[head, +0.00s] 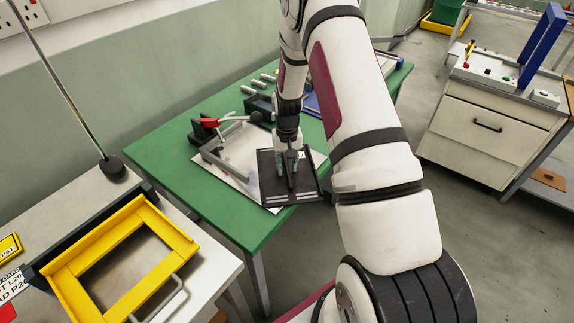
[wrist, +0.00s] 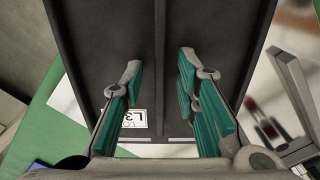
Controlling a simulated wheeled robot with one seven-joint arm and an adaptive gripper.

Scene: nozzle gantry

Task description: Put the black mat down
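The black mat (head: 312,190) looks like a flat dark panel with a raised edge and a thin ridge down its middle. In the head view it is at the front right edge of the green table, over a pale sheet; I cannot tell whether it rests on it. In the wrist view the mat (wrist: 95,35) fills most of the picture, with a white label near its lower edge. My gripper (head: 290,168) is over the mat. Its teal-padded fingers (wrist: 159,75) are apart, one on each side of the ridge, with gaps showing.
The green table (head: 180,178) also holds a pale sheet (head: 240,150), a grey metal frame with a red-handled clamp (head: 209,122), and several small cylinders (head: 258,84). A yellow frame (head: 118,222) is on the bench at front left. A white cabinet (head: 480,140) stands at right, across open floor.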

